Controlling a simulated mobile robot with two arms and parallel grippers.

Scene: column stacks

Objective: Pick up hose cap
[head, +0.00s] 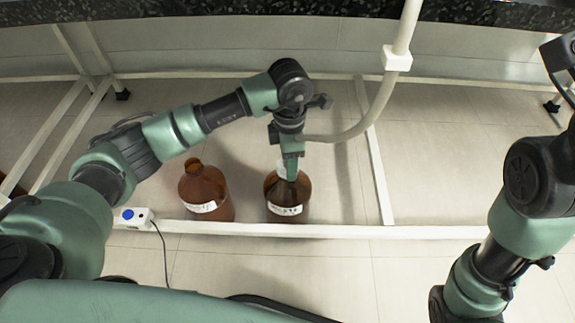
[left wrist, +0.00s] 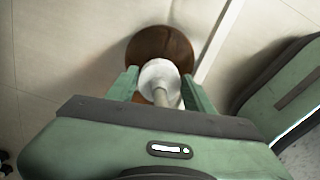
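The white hose cap (left wrist: 158,75) sits at the top of a brown bottle (left wrist: 150,45) in the left wrist view, with the hose (left wrist: 166,98) running from it toward my gripper. In the head view, that bottle (head: 287,196) stands on the floor, and a bit of the white cap (head: 282,168) shows at its neck. My left gripper (head: 290,172) points down over the bottle. Its fingers are apart on either side of the cap in the left wrist view (left wrist: 160,80). Whether they press on it is unclear. My right gripper is out of view.
A second brown bottle (head: 203,190) without a visible cap stands to the left. A white rail (head: 320,231) runs in front of both bottles. A white box with a blue button (head: 133,217) sits at its left end. The pale hose (head: 377,108) curves down from a white pipe (head: 405,35).

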